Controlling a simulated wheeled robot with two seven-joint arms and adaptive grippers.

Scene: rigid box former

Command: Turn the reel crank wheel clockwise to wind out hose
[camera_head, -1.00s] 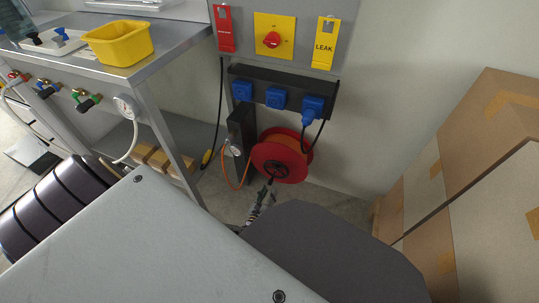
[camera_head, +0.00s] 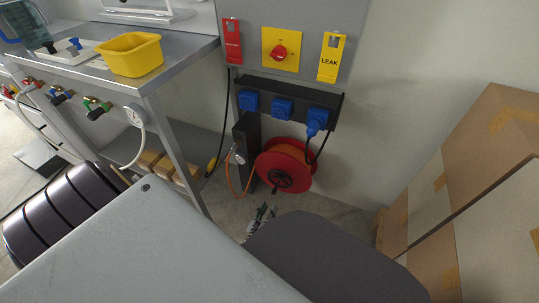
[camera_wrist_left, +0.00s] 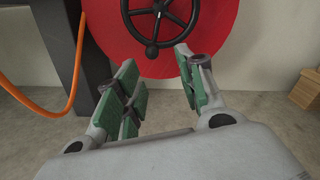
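The red hose reel (camera_head: 302,158) is mounted low beside a black post, with orange hose wound on it. Its black spoked crank wheel (camera_head: 283,181) faces me; in the left wrist view the crank wheel (camera_wrist_left: 161,19) shows at the top, cut off by the frame, with a round knob (camera_wrist_left: 152,51) at its lower rim. My left gripper (camera_head: 264,210) is just below and in front of the wheel. In the left wrist view the left gripper (camera_wrist_left: 158,73) has its green-padded fingers spread apart with nothing between them, the knob beyond the gap. My right gripper is not in view.
An orange hose (camera_head: 236,188) loops left of the reel beside the black post (camera_head: 246,135). A socket strip (camera_head: 288,104) with blue sockets and a plugged cable is above. Cardboard boxes (camera_head: 465,180) stack at right; a steel table (camera_head: 185,52) stands at left.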

